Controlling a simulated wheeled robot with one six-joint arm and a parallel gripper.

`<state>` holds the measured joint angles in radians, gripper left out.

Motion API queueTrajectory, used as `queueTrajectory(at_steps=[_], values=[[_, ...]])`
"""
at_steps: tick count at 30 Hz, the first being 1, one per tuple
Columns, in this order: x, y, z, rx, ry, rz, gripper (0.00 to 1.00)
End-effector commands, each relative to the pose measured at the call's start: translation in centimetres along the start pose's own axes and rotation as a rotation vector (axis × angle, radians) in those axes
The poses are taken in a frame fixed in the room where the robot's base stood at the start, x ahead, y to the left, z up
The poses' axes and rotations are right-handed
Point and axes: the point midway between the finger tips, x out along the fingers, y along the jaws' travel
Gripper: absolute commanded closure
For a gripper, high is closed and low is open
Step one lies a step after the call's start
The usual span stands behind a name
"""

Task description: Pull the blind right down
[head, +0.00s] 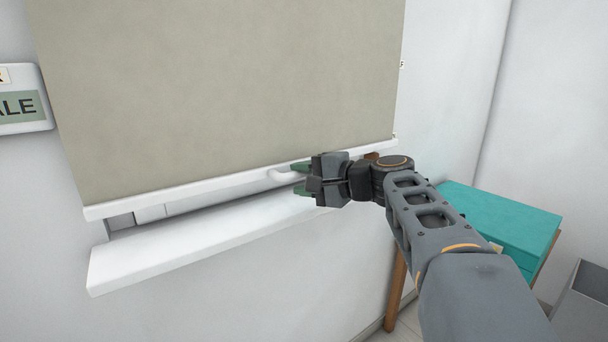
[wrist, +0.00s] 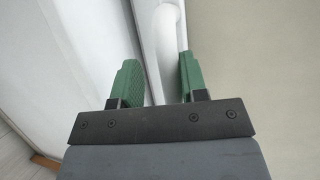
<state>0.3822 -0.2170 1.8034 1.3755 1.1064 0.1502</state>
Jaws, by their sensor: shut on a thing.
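The beige blind (head: 230,85) hangs over most of the window, its white bottom bar (head: 190,190) a short way above the white sill (head: 190,245). A white pull handle (head: 285,174) sticks out from the bar. My gripper (head: 300,179) is at the handle, with its green fingers above and below it. In the wrist view the handle (wrist: 168,20) runs down between the green fingers (wrist: 157,80), and the blind's cloth (wrist: 255,60) fills the right side. My gripper is shut on the handle; the exact contact is partly hidden.
A narrow gap with part of the window frame (head: 150,213) shows between bar and sill. A teal box (head: 500,225) stands on a wooden-legged table (head: 397,285) at right, behind my arm. A grey bin (head: 585,300) is at lower right. A sign (head: 20,107) hangs at left.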

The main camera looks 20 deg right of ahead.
Motion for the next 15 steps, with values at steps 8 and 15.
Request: queueTrajectory(at_steps=[8, 15], values=[[0.08, 0.38, -0.15, 0.005, 0.003, 0.007, 0.57], [-0.02, 0.18, -0.18, 0.004, 0.006, 0.003, 0.57]])
